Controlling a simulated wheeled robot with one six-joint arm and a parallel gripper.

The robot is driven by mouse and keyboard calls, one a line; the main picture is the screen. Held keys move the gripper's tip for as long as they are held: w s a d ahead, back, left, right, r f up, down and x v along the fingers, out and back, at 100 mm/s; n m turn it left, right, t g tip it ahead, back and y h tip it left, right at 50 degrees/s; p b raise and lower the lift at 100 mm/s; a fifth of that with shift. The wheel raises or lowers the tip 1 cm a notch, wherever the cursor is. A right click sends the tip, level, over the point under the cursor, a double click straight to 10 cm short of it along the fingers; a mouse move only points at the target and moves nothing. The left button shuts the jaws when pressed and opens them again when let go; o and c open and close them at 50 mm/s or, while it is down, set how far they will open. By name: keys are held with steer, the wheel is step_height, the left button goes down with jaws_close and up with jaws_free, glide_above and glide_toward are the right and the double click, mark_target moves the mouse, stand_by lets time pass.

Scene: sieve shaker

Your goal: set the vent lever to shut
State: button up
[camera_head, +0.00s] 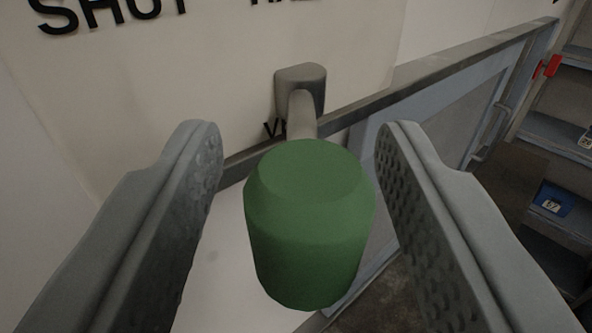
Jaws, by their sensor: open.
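The vent lever has a green knob (308,225) at its near end, large in the middle of the view. Its grey shaft (302,112) runs back from the knob to a grey hub (300,80) on a pale panel (140,90). The panel bears the black word "SHUT" (110,12) at the upper left and another word, cut off, to its right. Lettering below the hub is mostly hidden by the lever. My gripper (299,150) is open, with one finger on each side of the knob. Gaps show between the knob and both fingers.
A grey rail (440,75) runs from behind the knob to the upper right. Below it is a blue-grey framed panel with a handle (490,130). Shelves at the right hold a blue bin (555,200) with a label, and a red item (548,67) shows higher up.

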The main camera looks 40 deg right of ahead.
steer(key=v, duration=1.5)
steer(key=shift+s+a, duration=0.3)
steer(key=shift+d, duration=0.1)
steer(key=s+d+f+n+y, duration=0.1)
steer(key=d+f+n+y, duration=0.25)
steer(key=d, duration=0.35)
steer(key=s+d+f+n+g+y, duration=0.15)
steer(key=d+f, duration=0.25)
steer(key=d, duration=0.4)
steer(key=s+d+f+n+t+y, duration=0.1)
steer(key=d+f+n+y, duration=0.25)
steer(key=d, duration=0.35)
steer(key=s+d+f+t+y, duration=0.2)
steer(key=s+d+f, duration=0.5)
steer(key=s, duration=0.3)
steer(key=s+d+f+t+y, duration=0.1)
steer(key=s+d+f+t, duration=0.1)
steer(key=s+d+f, duration=0.5)
steer(key=s, duration=0.4)
steer(key=shift+s+d+f+t+y, duration=0.2)
steer(key=shift+d+f+t+y, duration=0.05)
steer(key=shift+f+t+y, duration=0.1)
